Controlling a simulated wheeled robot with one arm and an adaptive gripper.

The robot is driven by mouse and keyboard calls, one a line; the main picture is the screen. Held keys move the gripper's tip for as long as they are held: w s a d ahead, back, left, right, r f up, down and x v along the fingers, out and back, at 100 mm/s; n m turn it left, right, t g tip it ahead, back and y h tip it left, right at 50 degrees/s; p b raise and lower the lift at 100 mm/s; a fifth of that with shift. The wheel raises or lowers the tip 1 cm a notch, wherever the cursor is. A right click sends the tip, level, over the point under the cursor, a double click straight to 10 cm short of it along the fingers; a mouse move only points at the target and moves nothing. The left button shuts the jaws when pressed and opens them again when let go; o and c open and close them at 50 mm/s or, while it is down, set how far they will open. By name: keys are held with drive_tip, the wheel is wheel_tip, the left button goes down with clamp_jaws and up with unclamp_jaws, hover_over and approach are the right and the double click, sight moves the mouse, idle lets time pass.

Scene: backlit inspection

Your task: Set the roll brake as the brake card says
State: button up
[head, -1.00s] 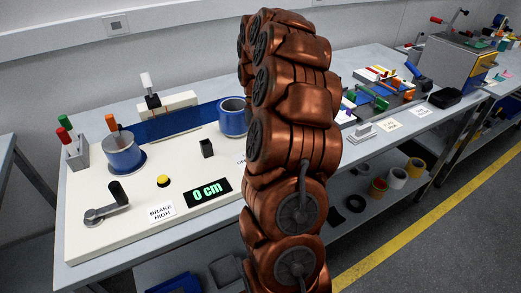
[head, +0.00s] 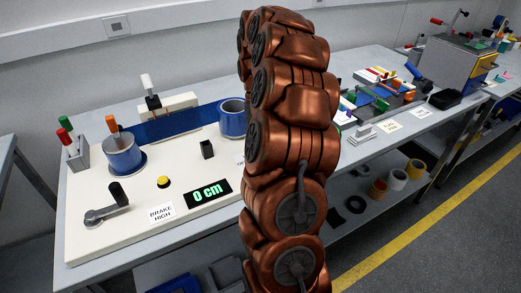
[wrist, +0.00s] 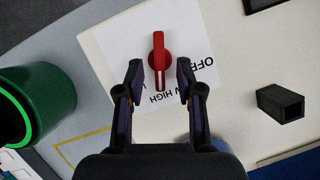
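The brake card (head: 161,213) reads "BRAKE HIGH" and lies at the front of the cream board (head: 125,245) in the head view. In the wrist view, a red knob (wrist: 158,58) with a white line on its lower end sits on a white label plate (wrist: 110,50). "OFF" and "HIGH" can be read on the plate, with another word partly hidden by a finger. The white line points down the picture. My gripper (wrist: 159,78) is open, one finger on each side of the knob's lower end, with gaps showing. My arm hides the knob in the head view.
A green roll (wrist: 42,98) stands left of the knob in the wrist view, and a black hollow block (wrist: 280,103) lies to the right.

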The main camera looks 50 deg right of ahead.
drive_tip(key=v, duration=0.6)
idle(0.7)
drive_tip(key=s+a+r+n+h+p, duration=0.1)
drive_tip(key=s+a+r+n, duration=0.15)
drive_tip(key=a, duration=0.75)
drive_tip(key=s+a+r+n+h+p, duration=0.1)
drive_tip(key=s+a+r+n, duration=0.15)
drive_tip(key=a, duration=0.75)
drive_tip(key=s+a+f+n+p, duration=0.1)
drive_tip(key=s+a+f, duration=0.1)
drive_tip(key=s+a, duration=0.3)
drive_tip(key=s+a+f+n+t+p, duration=0.1)
drive_tip(key=s+a+f, duration=0.2)
drive_tip(key=s, duration=0.7)
drive_tip(key=shift+a+f+n+t+h, duration=0.3)
drive_tip(key=shift+a+f+n+h, duration=0.1)
drive_tip(key=shift+a, duration=0.55)
